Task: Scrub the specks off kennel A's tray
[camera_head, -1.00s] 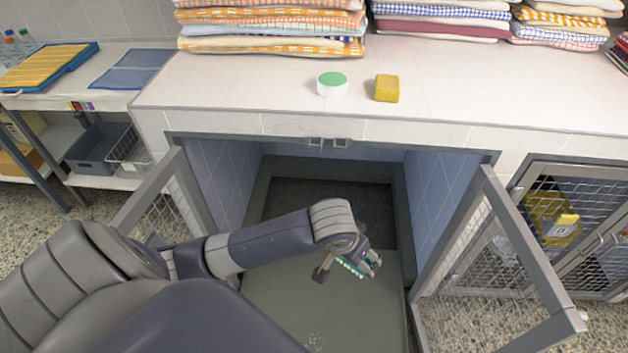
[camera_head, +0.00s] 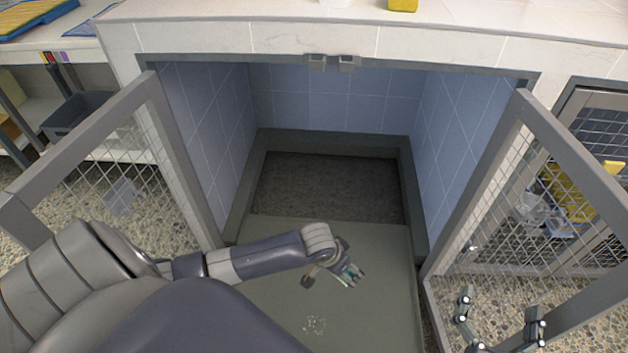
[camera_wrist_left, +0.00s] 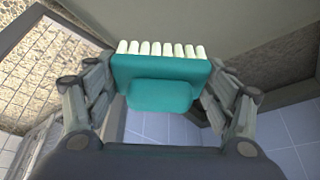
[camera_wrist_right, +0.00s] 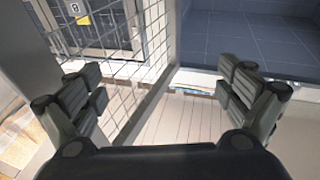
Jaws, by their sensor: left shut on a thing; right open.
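The grey-green tray (camera_head: 375,270) lies on the floor of the open kennel, with a dark grey mat area behind it. A small cluster of pale specks (camera_head: 315,325) shows near the front of the tray. My left gripper (camera_head: 345,275) is over the tray, behind and to the right of the specks. It is shut on a teal brush (camera_wrist_left: 160,80) with a row of white bristles. Whether the bristles touch the tray I cannot tell. My right gripper (camera_head: 498,322) is open and empty at the lower right, near the right door; it also shows in the right wrist view (camera_wrist_right: 165,95).
Two mesh doors stand open, the left door (camera_head: 165,130) and the right door (camera_head: 575,160), flanking the kennel opening. A tiled counter (camera_head: 230,38) runs above it. A yellow block (camera_head: 403,4) sits on the counter. A grey bin (camera_head: 75,112) is on the left shelf.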

